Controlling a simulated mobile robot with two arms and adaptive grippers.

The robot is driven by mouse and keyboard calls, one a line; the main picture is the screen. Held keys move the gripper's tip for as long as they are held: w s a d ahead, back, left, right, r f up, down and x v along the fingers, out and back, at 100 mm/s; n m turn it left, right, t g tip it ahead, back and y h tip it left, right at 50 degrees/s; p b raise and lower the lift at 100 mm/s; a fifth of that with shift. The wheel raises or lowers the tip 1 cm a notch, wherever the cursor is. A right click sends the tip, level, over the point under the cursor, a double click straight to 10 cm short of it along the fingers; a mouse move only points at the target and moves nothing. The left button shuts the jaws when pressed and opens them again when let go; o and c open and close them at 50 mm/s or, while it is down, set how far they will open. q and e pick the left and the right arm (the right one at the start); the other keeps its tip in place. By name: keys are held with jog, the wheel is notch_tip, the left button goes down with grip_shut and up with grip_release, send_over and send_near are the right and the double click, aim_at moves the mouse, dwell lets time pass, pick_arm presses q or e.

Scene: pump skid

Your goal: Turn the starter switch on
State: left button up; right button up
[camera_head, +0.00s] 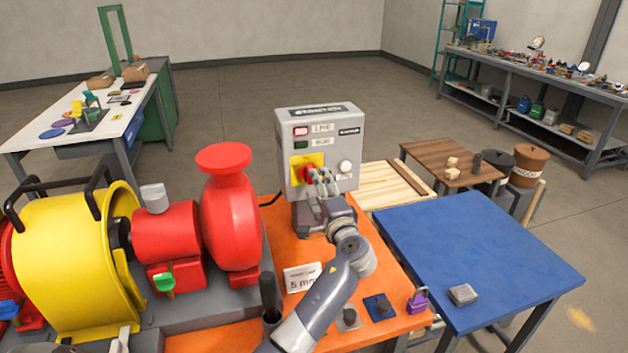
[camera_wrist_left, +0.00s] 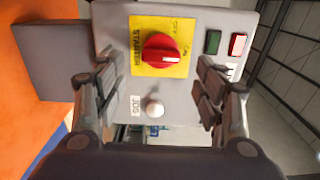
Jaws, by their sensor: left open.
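The grey starter box (camera_head: 318,125) stands upright on the orange skid plate. Its red rotary switch (camera_wrist_left: 162,54) sits on a yellow label (camera_wrist_left: 140,32), and a pale mark on the knob points to the right in the left wrist view. I cannot surely read the position lettering. My left gripper (camera_head: 322,182) is in front of the box; it also shows in the left wrist view (camera_wrist_left: 160,88), open, its fingers either side of the switch and apart from it. In the head view the gripper partly covers the knob (camera_head: 306,174). My right gripper is not in view.
A white button (camera_wrist_left: 154,108) sits beside the switch. The box carries a bright red lamp (camera_head: 301,131) and a dark green one (camera_head: 301,145). The red pump (camera_head: 229,220) stands left of the box. A blue table (camera_head: 470,245) with a small grey block (camera_head: 463,294) stands at right.

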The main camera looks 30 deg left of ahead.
pick_arm(q)
jog(key=v, duration=0.5)
jog(key=shift+s, duration=0.1)
jog(key=shift+d, duration=0.1)
dwell(0.3)
